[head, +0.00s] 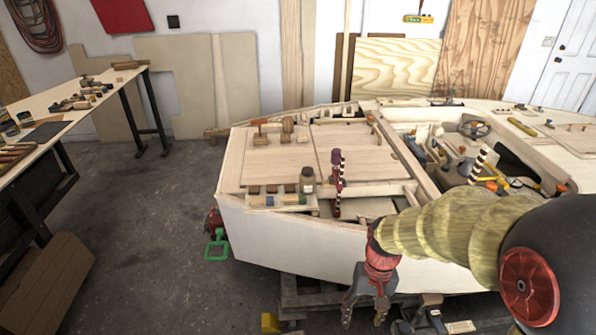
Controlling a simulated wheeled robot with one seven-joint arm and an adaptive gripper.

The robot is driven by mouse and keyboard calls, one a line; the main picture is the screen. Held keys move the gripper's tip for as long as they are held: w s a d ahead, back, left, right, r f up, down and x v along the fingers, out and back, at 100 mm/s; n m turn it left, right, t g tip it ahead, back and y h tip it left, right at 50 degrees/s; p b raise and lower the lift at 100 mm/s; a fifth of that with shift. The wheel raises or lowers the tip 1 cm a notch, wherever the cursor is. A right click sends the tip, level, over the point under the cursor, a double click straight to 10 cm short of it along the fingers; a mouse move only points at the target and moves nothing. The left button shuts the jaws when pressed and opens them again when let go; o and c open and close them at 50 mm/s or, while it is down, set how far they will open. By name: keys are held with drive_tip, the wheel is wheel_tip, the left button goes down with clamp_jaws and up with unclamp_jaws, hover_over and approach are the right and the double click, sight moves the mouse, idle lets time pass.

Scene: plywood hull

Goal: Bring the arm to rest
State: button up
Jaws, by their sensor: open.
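My arm comes in from the right in the head view, a thick yellowish sleeve with a red part behind the wrist. My gripper (363,314) hangs downward in front of the near side of the plywood hull (300,245). Its two fingertips are apart with nothing between them. It is close to the hull's side in the picture; whether it touches cannot be told. The far part of the arm hides some of the hull's right side.
On the hull's deck stand a dark jar (307,181), a small tray (265,200) and a striped post (337,180). A workbench (80,98) with tools stands at the left. A cardboard box (48,285) is on the floor. The grey floor (150,230) between is clear.

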drive_tip(key=s+d+r+t+p, duration=0.1)
drive_tip(key=s+r+t, duration=0.2)
drive_tip(key=r, duration=0.9)
drive_tip(key=s+d+r+t+p, duration=0.1)
drive_tip(key=s+r+t, duration=0.3)
drive_tip(key=s+r, duration=0.4)
wheel_tip(320, 180, up, 4)
drive_tip(key=shift+d+r+n+h+p, duration=0.1)
drive_tip(key=shift+d+n+h+p, duration=0.2)
drive_tip(key=shift+h+p, duration=0.1)
